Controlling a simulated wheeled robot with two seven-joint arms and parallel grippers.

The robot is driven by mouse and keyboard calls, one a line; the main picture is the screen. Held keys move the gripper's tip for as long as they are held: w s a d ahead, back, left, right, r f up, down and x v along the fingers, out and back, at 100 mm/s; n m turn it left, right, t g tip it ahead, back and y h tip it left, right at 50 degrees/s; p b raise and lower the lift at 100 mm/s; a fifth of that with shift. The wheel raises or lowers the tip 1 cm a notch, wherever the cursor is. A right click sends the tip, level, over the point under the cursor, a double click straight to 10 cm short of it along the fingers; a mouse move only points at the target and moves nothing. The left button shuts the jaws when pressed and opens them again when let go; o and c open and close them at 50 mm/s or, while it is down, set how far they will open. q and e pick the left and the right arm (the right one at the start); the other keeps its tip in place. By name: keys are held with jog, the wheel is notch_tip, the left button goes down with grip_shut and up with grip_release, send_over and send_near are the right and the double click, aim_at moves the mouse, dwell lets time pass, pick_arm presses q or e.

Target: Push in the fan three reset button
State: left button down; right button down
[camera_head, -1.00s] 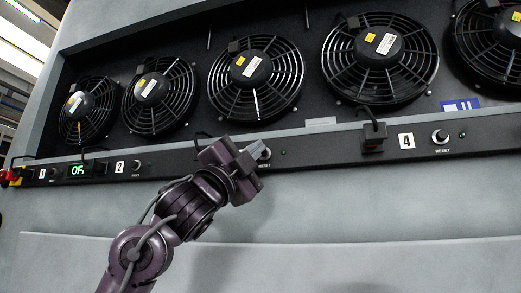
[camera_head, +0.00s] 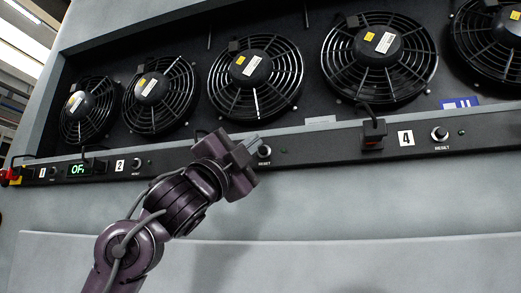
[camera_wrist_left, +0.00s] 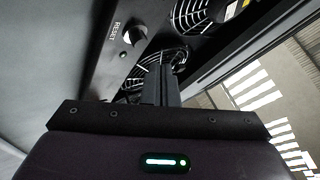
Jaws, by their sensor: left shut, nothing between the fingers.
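The fan three reset button (camera_head: 264,151) is a round knob on the dark control strip, with a RESET label below it. The label plate for number 3 is hidden behind my left arm. My left gripper (camera_head: 254,139) is shut and empty, its fingertips just up and left of the button in the head view. I cannot tell whether they touch the panel. In the left wrist view the shut fingers (camera_wrist_left: 160,84) point toward the strip, and a reset button (camera_wrist_left: 133,36) shows up and left of them; which fan it belongs to is unclear. My right gripper is not in view.
Reset buttons for fan two (camera_head: 137,164) and fan four (camera_head: 439,134) sit on the same strip (camera_head: 325,148). Caged fans line the recess above. The grey panel below is clear.

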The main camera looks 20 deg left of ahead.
pick_arm(q)
jog(key=s+b, duration=0.1)
jog(key=s, duration=0.4)
jog(key=shift+a+b, duration=0.1)
jog(key=shift+b, duration=0.25)
dwell(0.6)
